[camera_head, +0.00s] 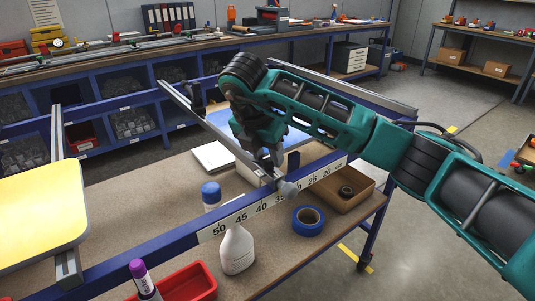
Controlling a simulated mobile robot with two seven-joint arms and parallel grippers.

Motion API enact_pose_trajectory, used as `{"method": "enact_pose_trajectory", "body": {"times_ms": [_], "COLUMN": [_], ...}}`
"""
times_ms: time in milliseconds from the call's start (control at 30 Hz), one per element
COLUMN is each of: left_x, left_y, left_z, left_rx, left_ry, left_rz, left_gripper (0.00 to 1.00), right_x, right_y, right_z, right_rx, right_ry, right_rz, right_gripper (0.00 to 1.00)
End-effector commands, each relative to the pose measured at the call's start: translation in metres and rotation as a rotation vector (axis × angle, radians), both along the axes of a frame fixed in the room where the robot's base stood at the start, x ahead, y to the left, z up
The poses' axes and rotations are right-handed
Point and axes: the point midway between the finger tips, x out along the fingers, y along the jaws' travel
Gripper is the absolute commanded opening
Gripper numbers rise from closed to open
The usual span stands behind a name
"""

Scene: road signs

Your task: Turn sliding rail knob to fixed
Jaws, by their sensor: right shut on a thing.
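A grey sliding rail (207,123) crosses the frame at a slant and meets the blue front beam with the number scale (270,201). A grey round knob (289,189) sits at the rail's near end, around the 35 mark. My right gripper (268,162) comes down from above at this end and is shut on the knob's fitting; the fingers partly hide the contact. I cannot read the knob's setting. My left gripper is not in view.
A yellow sign panel (38,218) lies on the frame at left.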

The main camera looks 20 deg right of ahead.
Motion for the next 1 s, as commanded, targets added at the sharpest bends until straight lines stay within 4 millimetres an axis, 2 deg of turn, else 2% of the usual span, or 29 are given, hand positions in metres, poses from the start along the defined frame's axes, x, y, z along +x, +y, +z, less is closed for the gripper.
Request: {"method": "enact_pose_trajectory", "body": {"times_ms": [567, 600, 833, 1000], "left_x": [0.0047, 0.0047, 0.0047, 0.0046], "left_y": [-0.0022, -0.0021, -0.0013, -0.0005], "left_z": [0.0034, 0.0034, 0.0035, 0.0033], "left_rx": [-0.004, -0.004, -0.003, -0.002], "left_ry": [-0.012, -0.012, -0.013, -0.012], "left_rz": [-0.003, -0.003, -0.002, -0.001], "left_gripper": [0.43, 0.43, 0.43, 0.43], "right_x": [0.0003, 0.0003, 0.0002, 0.0002], "right_y": [0.0006, 0.0006, 0.0005, 0.0004], "right_z": [0.0001, 0.0001, 0.0000, -0.0001], "right_rx": [0.001, 0.001, 0.001, 0.001], "right_ry": [0.000, 0.001, 0.001, 0.001], "right_rz": [-0.035, -0.035, -0.034, -0.034], "right_gripper": [0.09, 0.41, 0.63, 0.64]}}
